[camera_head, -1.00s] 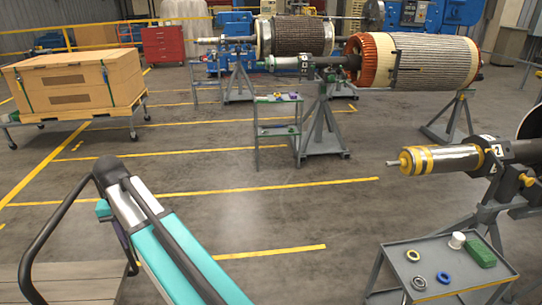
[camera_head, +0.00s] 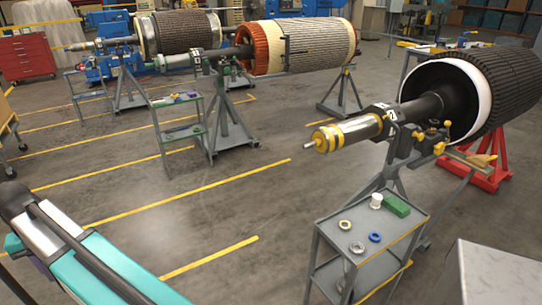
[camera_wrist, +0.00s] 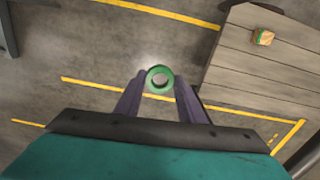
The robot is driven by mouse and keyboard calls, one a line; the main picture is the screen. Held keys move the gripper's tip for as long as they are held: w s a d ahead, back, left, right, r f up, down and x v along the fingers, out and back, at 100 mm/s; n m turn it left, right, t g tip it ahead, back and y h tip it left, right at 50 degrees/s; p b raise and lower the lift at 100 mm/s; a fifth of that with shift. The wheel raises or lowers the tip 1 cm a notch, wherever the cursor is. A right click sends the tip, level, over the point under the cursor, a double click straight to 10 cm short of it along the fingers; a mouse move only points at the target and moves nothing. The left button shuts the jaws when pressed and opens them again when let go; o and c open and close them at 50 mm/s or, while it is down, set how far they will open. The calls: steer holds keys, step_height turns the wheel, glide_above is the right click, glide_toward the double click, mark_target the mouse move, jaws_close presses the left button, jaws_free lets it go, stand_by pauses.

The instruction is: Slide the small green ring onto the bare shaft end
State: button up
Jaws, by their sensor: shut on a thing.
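The small green ring (camera_wrist: 160,67) shows in the wrist view, held between the tips of my gripper's (camera_wrist: 160,80) two dark fingers. Its hole faces the wrist camera. In the head view my arm is at the lower left and the ring cannot be made out. The nearest rotor's shaft (camera_head: 350,131) points left at the right side, silver with yellow bands and a thin stub at its tip. Two rotors behind have shafts pointing left: a middle one (camera_head: 172,62) with a greenish end and a far one (camera_head: 108,41). I cannot tell which end is bare.
A grey cart (camera_head: 385,246) below the nearest shaft carries several rings, a white cup and a green box. A shelf stand (camera_head: 181,132) stands under the middle shaft. A wooden surface (camera_wrist: 262,65) shows in the wrist view. Floor between my arm and the nearest shaft is open.

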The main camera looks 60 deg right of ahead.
steer(key=s+d+f+m+h, duration=0.1)
steer(key=s+d+m+h, duration=0.15)
steer(key=d, duration=1.05)
steer(key=s+d+f+m+g+h+b, duration=0.1)
steer(key=s+d+m+h, duration=0.15)
steer(key=d, duration=1.15)
steer(key=s+d+f+m+h, duration=0.1)
steer(key=d+m+h, duration=0.2)
steer(key=d, duration=1)
steer(key=s+d+r+m+g+h, duration=0.2)
steer(key=s+d+r+g+h, duration=0.1)
steer(key=s+d, duration=1)
steer(key=s+d+r+m+g+h+b, duration=0.1)
steer(key=s+d+r+g+h, duration=0.3)
steer(key=s+d, duration=0.9)
steer(key=d+m+g, duration=0.1)
steer(key=d, duration=0.5)
steer(key=shift+r+m+g, duration=0.25)
steer(key=shift+m+g, duration=0.15)
steer(key=shift+s+d, duration=0.15)
steer(key=shift+d, duration=0.05)
steer(key=p+x, duration=0.2)
steer(key=x, duration=0.3)
steer(key=shift+a+b, duration=0.15)
steer(key=shift+b, duration=0.4)
